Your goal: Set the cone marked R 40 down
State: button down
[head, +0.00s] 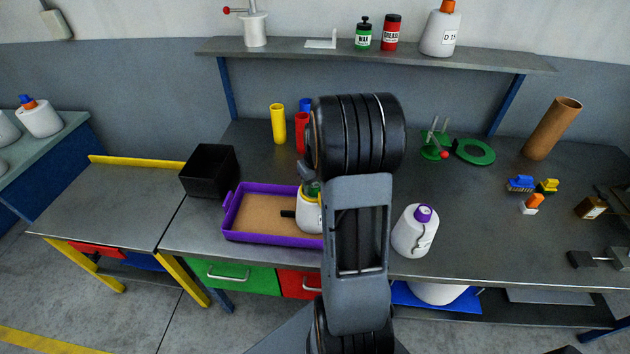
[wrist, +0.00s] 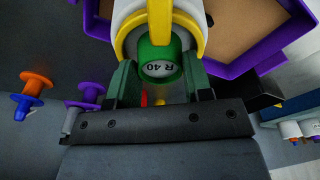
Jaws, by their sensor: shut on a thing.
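My gripper (wrist: 160,82) is shut on the cone marked R 40 (wrist: 185,38), with its fingers on either side of the green tip. The cone is white with yellow bands, and its label reads upside down in the wrist view. In the head view the cone (head: 309,218) looks upright at the right part of the purple tray (head: 232,212), partly hidden by my arm. The tray has a brown floor and also shows in the wrist view (wrist: 245,58). I cannot tell whether the cone's base touches the tray floor.
A black bin (head: 208,172) stands left of the tray. A white cone with a purple tip (head: 412,234) stands right of my arm. Yellow (head: 278,124) and red (head: 301,132) tubes stand behind the tray. A shelf (head: 330,56) spans the back.

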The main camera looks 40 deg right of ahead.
jog(key=shift+f, duration=0.2)
jog(key=c, duration=0.5)
grip_release()
notch_tip(320, 180, up, 12)
jog(key=s+b, duration=0.2)
jog(key=s+a+t, duration=0.1)
jog(key=s+a, duration=0.2)
jog(key=a, duration=0.4)
jog(key=s+a+n+t, duration=0.1)
jog(key=s+a, duration=0.3)
jog(key=a, duration=0.2)
jog(key=s+a+t, duration=0.1)
jog(key=s+a, duration=0.2)
jog(key=a, duration=0.4)
jog(key=shift+s+a+r+n, duration=0.15)
jog(key=shift+a+r+n, duration=0.15)
jog(key=shift+r, duration=0.05)
